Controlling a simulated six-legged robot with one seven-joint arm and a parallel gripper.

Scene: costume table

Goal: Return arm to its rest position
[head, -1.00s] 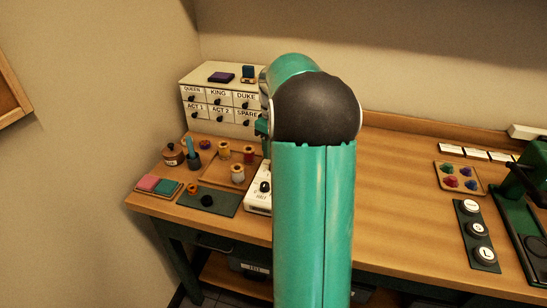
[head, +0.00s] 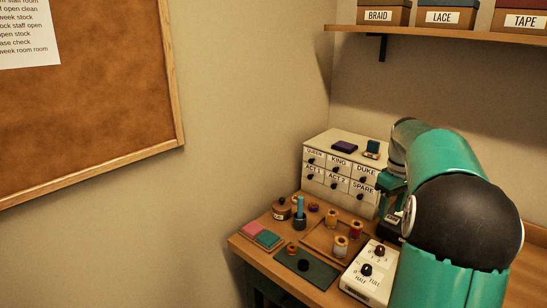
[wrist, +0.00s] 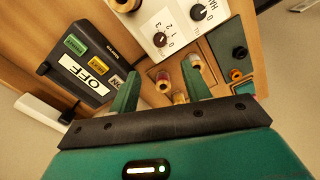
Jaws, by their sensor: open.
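My arm fills the right side of the head view, with its green links and dark round elbow over the table's near part. My gripper (wrist: 160,70) shows in the wrist view with its two green fingers apart and nothing between them. In the head view the gripper is mostly hidden by the arm, near the right side of the drawer cabinet (head: 340,172). In the wrist view the fingers point toward the table, with thread spools (wrist: 163,82) and a white knob box (wrist: 165,25) beyond them. I cannot tell the height above the table.
A white knob box (head: 370,272), a spool tray (head: 318,240), a dark green mat (head: 305,268) and a small pot (head: 281,209) crowd the table's left end. A shelf (head: 430,34) with labelled boxes hangs above. A cork board (head: 85,90) is on the left wall.

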